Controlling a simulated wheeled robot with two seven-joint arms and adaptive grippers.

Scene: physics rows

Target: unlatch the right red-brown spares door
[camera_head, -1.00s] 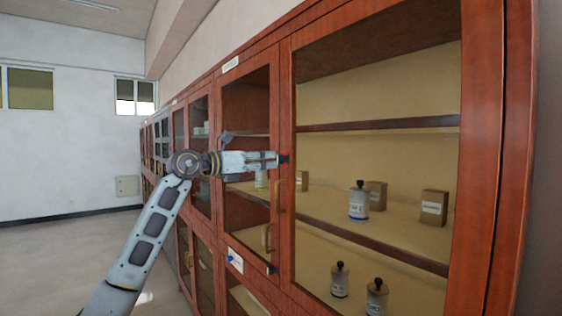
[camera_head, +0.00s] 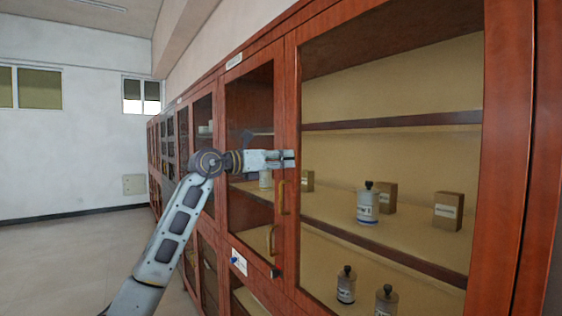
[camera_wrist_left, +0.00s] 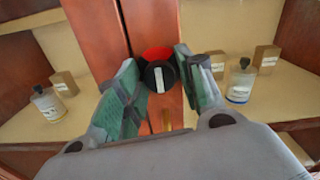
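The right red-brown spares door (camera_head: 291,100) is a wood-framed glass door, seen at an angle in the head view, and looks shut. Its latch (camera_wrist_left: 157,72) shows in the left wrist view as a round black knob with a white bar and a red patch above. My left gripper (camera_head: 291,159) is at the door's left stile and hides the latch in the head view. In the wrist view my left gripper (camera_wrist_left: 157,75) has its fingers apart, one on each side of the knob. Contact with the knob cannot be told. My right gripper is out of view.
A brass handle (camera_head: 282,197) is below the gripper. Behind the glass stand a white bottle (camera_head: 367,204), a brown box (camera_head: 448,210) and other items on shelves. More cabinets run away to the left. The floor (camera_head: 70,255) at left is clear.

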